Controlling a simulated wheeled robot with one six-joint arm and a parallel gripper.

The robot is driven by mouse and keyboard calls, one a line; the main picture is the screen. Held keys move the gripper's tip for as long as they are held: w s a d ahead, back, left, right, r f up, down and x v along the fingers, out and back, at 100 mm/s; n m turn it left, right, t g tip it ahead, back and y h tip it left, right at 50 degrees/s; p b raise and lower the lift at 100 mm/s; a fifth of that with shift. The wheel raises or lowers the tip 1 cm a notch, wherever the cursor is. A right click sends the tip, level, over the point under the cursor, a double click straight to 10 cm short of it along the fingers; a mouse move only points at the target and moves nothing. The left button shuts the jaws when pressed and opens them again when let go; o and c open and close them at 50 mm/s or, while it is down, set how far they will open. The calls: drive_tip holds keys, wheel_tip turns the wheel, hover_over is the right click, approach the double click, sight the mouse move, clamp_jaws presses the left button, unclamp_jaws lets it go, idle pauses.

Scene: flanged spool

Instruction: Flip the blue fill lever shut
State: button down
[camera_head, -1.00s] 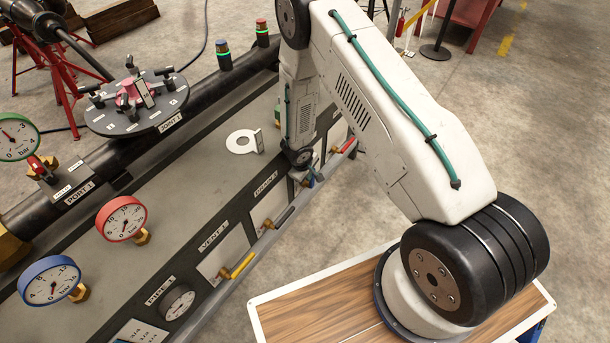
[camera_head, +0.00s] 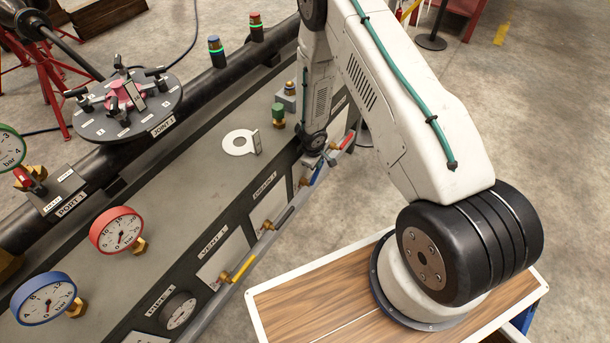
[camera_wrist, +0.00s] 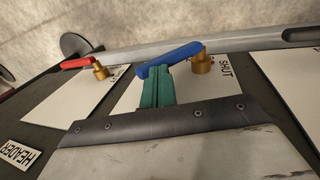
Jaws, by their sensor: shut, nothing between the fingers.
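The blue fill lever (camera_wrist: 168,59) shows in the wrist view, running left and slightly down from its brass valve (camera_wrist: 203,63). A white plate with the word SHUT lies beside the valve. My gripper (camera_wrist: 156,72) has its green fingers together with nothing between them. The fingertips overlap the lever's free end in the picture; whether they touch it I cannot tell. In the head view part of the blue lever (camera_head: 318,175) shows at the panel's front edge, just below my wrist. My fingers are not clear there.
A red lever (camera_wrist: 77,63) on its own brass valve is left of the blue one. A grey rail (camera_wrist: 130,57) runs just behind the levers. In the head view a yellow lever (camera_head: 243,268) and a dark lever (camera_head: 284,217) sit nearer along the same edge.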

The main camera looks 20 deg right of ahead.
drive_tip(key=shift+w+d+f, duration=0.15)
drive_tip(key=shift+w+d, duration=0.1)
drive_tip(key=shift+d, duration=0.05)
idle(0.5)
drive_tip(key=shift+s+a+r, duration=0.1)
drive_tip(key=shift+a+r, duration=0.1)
drive_tip(key=shift+r, duration=0.05)
drive_tip(key=v, duration=0.4)
drive_tip(key=shift+s+a, duration=0.1)
drive_tip(key=shift+a, duration=0.1)
drive_tip(key=w+d+r+v, duration=0.1)
drive_tip(key=w+d+v, duration=0.15)
drive_tip(key=v, duration=1.35)
hover_over(315, 173)
drive_tip(key=w+d, duration=0.5)
drive_tip(key=d, duration=0.3)
drive_tip(key=shift+s+f, duration=0.2)
